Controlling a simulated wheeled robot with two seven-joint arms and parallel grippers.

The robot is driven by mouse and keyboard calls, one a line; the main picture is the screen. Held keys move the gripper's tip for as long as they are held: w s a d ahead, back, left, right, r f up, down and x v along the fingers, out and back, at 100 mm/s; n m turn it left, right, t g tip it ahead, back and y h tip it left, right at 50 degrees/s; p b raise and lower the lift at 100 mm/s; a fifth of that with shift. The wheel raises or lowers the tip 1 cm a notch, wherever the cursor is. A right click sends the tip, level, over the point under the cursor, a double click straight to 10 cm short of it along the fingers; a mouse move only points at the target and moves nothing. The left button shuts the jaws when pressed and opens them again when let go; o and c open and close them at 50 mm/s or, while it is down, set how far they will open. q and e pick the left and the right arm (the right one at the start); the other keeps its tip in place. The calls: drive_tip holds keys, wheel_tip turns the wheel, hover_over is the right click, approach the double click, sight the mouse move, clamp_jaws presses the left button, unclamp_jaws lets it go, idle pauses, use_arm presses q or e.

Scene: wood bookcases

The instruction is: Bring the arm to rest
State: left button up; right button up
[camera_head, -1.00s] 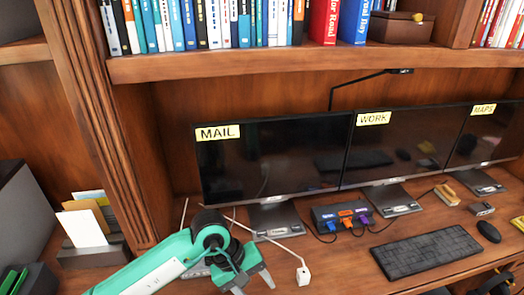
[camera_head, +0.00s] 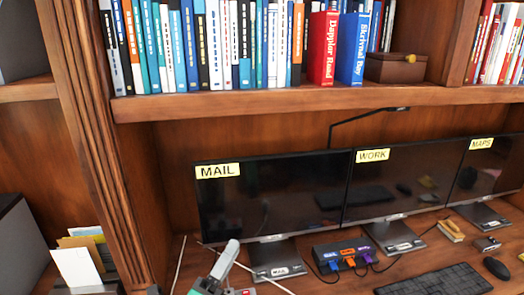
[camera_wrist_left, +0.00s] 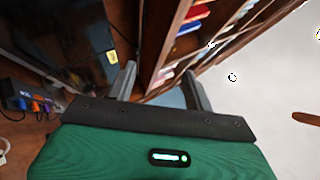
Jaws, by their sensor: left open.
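My left gripper (camera_head: 222,270) shows at the bottom edge of the head view, in front of the desk and below the MAIL monitor (camera_head: 272,200). One grey finger points upward, with a bit of teal wrist below it; the rest of the arm is outside the frame. In the left wrist view, the two grey fingers of this gripper (camera_wrist_left: 160,84) stand apart with nothing between them. The green wrist housing fills the bottom of that view. My right gripper does not show.
The WORK monitor (camera_head: 390,186) and MAPS monitor (camera_head: 485,175) stand to the right. A dark hub (camera_head: 341,256) with coloured plugs, cables and a keyboard (camera_head: 435,281) lie on the desk. A shelf of books (camera_head: 210,50) is above. A wooden upright (camera_head: 95,150) stands left.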

use_arm(q)
drive_tip(key=s+a+f+n+g+y, duration=0.2)
drive_tip(key=a+f+n+g+y, duration=0.3)
drive_tip(key=a+f+n+y, duration=1.1)
drive_tip(key=s+f+n+g+h, duration=0.2)
drive_tip(key=s+f+n+g, duration=0.45)
drive_tip(key=s, duration=0.35)
drive_tip(key=s+f+n+g+h, duration=0.1)
drive_tip(key=s+f+n+g, duration=0.4)
drive_tip(key=s+f, duration=0.4)
wheel_tip(320, 180, down, 29)
drive_tip(key=s+g, duration=0.1)
drive_tip(key=s+a+f, duration=0.2)
drive_tip(key=s+f, duration=0.7)
drive_tip(key=f, duration=0.1)
drive_tip(key=s+a+f+g, duration=0.1)
drive_tip(key=s+a+f, duration=0.1)
drive_tip(key=s+f, duration=0.8)
drive_tip(key=shift+s+f+m, duration=0.2)
drive_tip(key=shift+s+m, duration=0.05)
drive_tip(key=shift+m, duration=0.2)
